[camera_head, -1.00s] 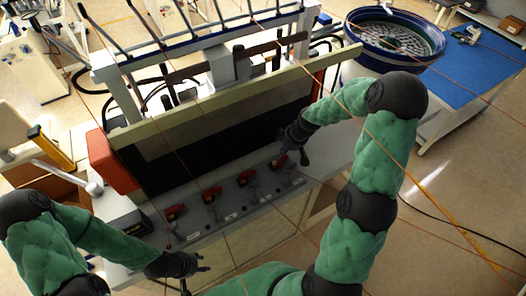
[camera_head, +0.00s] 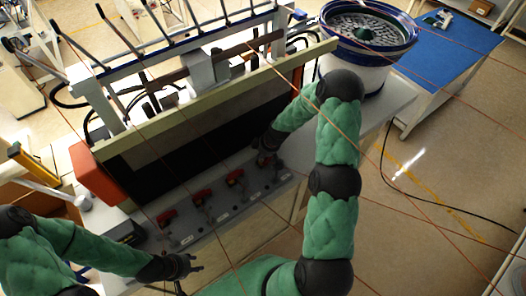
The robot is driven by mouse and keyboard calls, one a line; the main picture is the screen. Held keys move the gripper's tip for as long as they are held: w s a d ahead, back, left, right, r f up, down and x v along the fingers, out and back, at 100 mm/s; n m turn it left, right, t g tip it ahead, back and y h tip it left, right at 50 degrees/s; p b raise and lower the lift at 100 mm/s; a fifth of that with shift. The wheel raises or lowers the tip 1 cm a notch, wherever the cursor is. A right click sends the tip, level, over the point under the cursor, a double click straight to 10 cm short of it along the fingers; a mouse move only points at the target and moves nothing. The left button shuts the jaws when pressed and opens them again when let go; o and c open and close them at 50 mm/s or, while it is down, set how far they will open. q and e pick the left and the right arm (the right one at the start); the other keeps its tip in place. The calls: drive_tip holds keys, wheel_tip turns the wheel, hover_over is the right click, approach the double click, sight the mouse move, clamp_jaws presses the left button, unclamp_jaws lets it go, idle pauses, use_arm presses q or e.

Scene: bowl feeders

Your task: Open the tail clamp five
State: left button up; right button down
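A row of red-handled clamps stands on the grey ledge (camera_head: 222,212) at the front of the machine. Three show clearly: the left one (camera_head: 167,217), the middle one (camera_head: 202,196) and the right one (camera_head: 235,177). The clamp at the right end of the row (camera_head: 264,161) is mostly hidden by my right gripper (camera_head: 266,155), which is right at it. I cannot tell whether its fingers touch or hold that handle. The number five cannot be read on any clamp. My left gripper (camera_head: 190,272) is open and empty, low in front of the ledge, apart from the clamps.
The machine's dark panel and pale top beam (camera_head: 220,98) rise behind the clamps. A red-orange box (camera_head: 97,175) is at its left end. A blue-rimmed bowl feeder (camera_head: 368,30) and a blue-topped table (camera_head: 450,48) stand at the back right. Open floor lies to the right.

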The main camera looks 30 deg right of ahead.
drive_tip(key=shift+w+a+f, duration=0.15)
drive_tip(key=shift+w+f, duration=0.05)
drive_tip(key=shift+f, duration=0.2)
drive_tip(key=shift+s+n+b, duration=0.25)
drive_tip(key=shift+n+b, duration=0.05)
drive_tip(key=shift+b, duration=0.2)
drive_tip(key=shift+s+n+b, duration=0.15)
drive_tip(key=shift+n+b, duration=0.15)
drive_tip(key=shift+b, duration=0.2)
